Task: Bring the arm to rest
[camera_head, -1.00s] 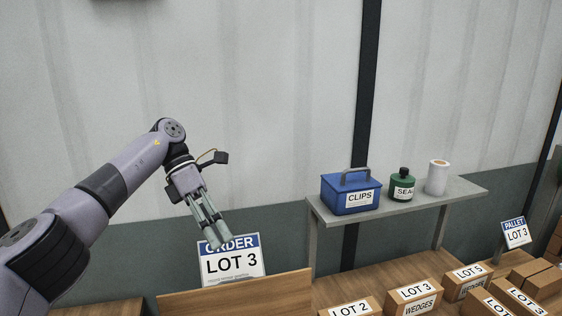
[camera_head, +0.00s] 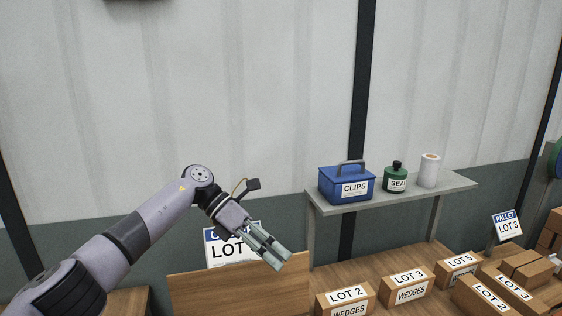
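My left arm comes in from the left, and its gripper (camera_head: 281,260) hangs in the air over the wooden board, pointing down and to the right. Its grey fingers lie close together in this view, and I cannot tell whether they are open or shut. I see nothing held between them. The gripper and wrist cover part of the order sign (camera_head: 216,252), whose visible text reads "LOT". My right gripper is not in view.
A grey shelf (camera_head: 405,199) at right holds a blue clips box (camera_head: 337,184), a green-black bottle (camera_head: 396,172) and a white roll (camera_head: 429,172). Cardboard boxes (camera_head: 409,287) with lot labels stand on the wooden surface at lower right, near a pallet sign (camera_head: 506,225). The wooden board (camera_head: 230,290) is below the gripper.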

